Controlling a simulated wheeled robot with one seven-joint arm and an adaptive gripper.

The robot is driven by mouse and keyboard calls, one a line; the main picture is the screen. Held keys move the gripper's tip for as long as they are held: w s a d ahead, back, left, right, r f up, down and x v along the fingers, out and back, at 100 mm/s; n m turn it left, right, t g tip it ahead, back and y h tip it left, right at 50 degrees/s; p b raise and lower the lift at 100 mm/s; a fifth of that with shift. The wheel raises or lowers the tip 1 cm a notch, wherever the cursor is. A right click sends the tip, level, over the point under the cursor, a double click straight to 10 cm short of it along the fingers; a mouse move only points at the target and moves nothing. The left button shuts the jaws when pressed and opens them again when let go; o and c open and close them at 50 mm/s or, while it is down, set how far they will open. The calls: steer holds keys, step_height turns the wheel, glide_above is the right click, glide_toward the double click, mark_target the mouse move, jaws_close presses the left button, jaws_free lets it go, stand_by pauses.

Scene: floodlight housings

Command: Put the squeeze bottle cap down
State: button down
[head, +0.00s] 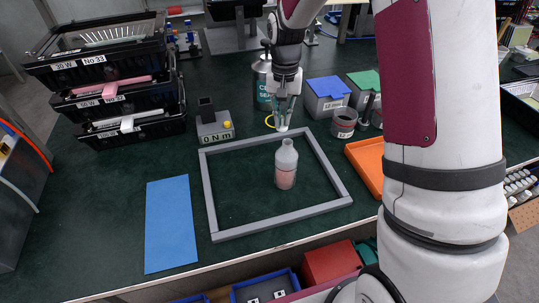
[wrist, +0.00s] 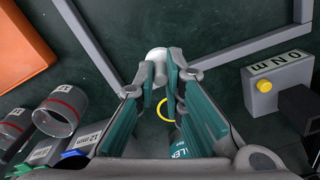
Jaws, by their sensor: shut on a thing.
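The squeeze bottle cap is a small white piece (wrist: 157,54) between my fingertips in the wrist view. In the head view it is a small pale spot (head: 282,128) under my gripper (head: 284,112). My gripper, also in the wrist view (wrist: 161,68), is shut on the cap, its fingers partly hiding it. It is near the back bar of the grey frame (head: 210,200); the exact height is unclear. The squeeze bottle (head: 286,165), translucent with pinkish contents, stands upright inside the frame, in front of my gripper and apart from it.
A blue mat (head: 171,222) lies bare left of the frame. A gauge block (head: 214,128), a yellow ring (head: 269,121) and a teal canister (head: 262,85) are behind the frame. An orange tray (head: 366,165) and lidded bins (head: 327,97) are right. Stacked black crates (head: 125,130) stand left.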

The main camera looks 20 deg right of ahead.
steer(key=f, duration=0.3)
steer(key=w+a+f+b, duration=0.1)
steer(key=f, duration=0.3)
steer(key=w+a+f, duration=0.1)
steer(key=f, duration=0.3)
steer(key=shift+f+b, duration=0.1)
steer(key=shift+b, duration=0.3)
steer(key=shift+a+f, duration=0.1)
steer(key=shift+f, duration=0.05)
steer(key=c, duration=1.7)
jaws_free()
